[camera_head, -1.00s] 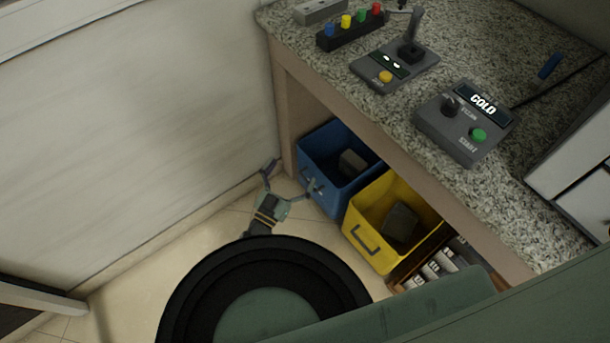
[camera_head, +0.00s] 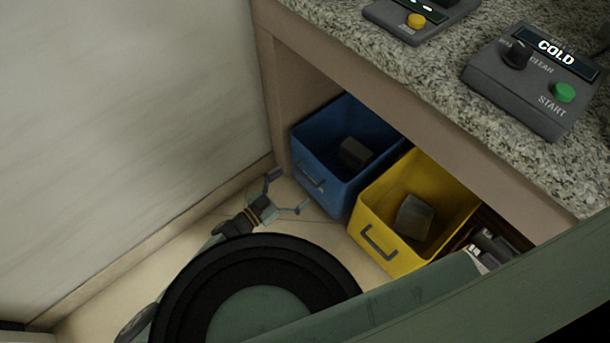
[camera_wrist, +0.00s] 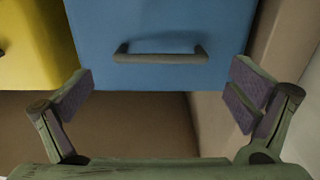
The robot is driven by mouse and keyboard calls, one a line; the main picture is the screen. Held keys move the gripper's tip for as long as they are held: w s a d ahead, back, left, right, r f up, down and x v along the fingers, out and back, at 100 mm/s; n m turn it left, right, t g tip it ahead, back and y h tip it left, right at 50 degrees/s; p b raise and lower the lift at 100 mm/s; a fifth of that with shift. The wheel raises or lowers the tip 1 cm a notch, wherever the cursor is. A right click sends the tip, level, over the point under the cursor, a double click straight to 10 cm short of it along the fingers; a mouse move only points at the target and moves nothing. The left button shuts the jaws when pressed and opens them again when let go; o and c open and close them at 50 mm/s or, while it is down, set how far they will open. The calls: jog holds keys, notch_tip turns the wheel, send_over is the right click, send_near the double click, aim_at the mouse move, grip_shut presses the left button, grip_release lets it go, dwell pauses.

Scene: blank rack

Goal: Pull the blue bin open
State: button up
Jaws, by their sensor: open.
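The blue bin (camera_head: 326,187) stands on the floor under the counter, at its left end, with a dark grey block (camera_head: 355,152) inside. Its grey bar handle (camera_head: 310,177) is on the front face. My gripper (camera_head: 288,192) is open and empty, just in front of the bin and apart from it. In the wrist view, the blue front (camera_wrist: 160,75) is ahead, and the handle (camera_wrist: 160,55) lies level, centred between my open fingers (camera_wrist: 157,97) but beyond their tips. No finger touches the handle as far as I can see.
A yellow bin (camera_head: 376,226) with a grey block (camera_head: 414,217) stands right of the blue bin. A brown crate (camera_head: 503,228) is partly hidden further right. The counter (camera_head: 440,85) overhangs the bins. A wall (camera_head: 130,100) closes the left side. Some floor is free before the bins.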

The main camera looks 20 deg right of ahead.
aim_at(305, 176)
jog(key=x, duration=0.5)
jog(key=shift+w, duration=0.1)
jog(key=shift+c, duration=0.6)
jog(key=c, duration=1.3)
